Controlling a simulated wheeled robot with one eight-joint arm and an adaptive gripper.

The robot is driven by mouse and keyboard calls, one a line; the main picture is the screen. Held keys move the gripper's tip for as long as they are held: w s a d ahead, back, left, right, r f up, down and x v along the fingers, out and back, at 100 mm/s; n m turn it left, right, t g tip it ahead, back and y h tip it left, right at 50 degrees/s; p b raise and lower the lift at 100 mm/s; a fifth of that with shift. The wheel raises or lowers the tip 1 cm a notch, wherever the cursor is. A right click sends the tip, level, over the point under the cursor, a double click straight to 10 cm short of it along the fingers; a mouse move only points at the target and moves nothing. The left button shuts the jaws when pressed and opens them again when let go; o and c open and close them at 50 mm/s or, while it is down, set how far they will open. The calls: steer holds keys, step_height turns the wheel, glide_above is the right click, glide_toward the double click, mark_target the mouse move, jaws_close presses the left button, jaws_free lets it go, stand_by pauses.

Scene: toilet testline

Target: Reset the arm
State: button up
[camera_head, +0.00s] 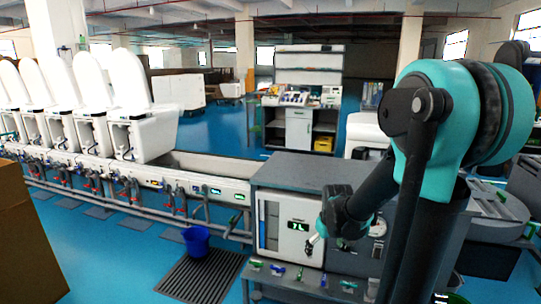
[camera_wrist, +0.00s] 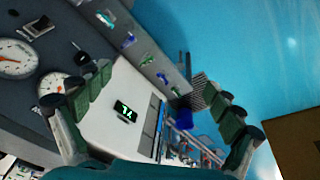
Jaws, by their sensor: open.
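My gripper (camera_head: 316,241) hangs in front of the grey test cabinet (camera_head: 300,172), near its white display panel (camera_head: 298,222). In the wrist view my gripper (camera_wrist: 158,78) shows two green-padded fingers spread wide apart, with nothing between them. The white panel with its lit green digits (camera_wrist: 124,111) lies beyond the fingers, apart from them. My teal and black arm covers part of the cabinet's right side in the head view.
Several white toilets (camera_head: 138,115) stand in a row on the line at left. A blue bucket (camera_head: 196,241) stands by a dark floor grate (camera_head: 203,280). A brown box (camera_head: 30,235) is at the left edge. Round gauges (camera_wrist: 17,57) sit beside the panel. Blue floor is open at lower left.

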steer(key=s+f+m+t, duration=0.1)
steer(key=s+m, duration=0.3)
steer(key=s, duration=1)
steer(key=shift+s+d+f, duration=0.25)
steer(key=shift+d, duration=0.1)
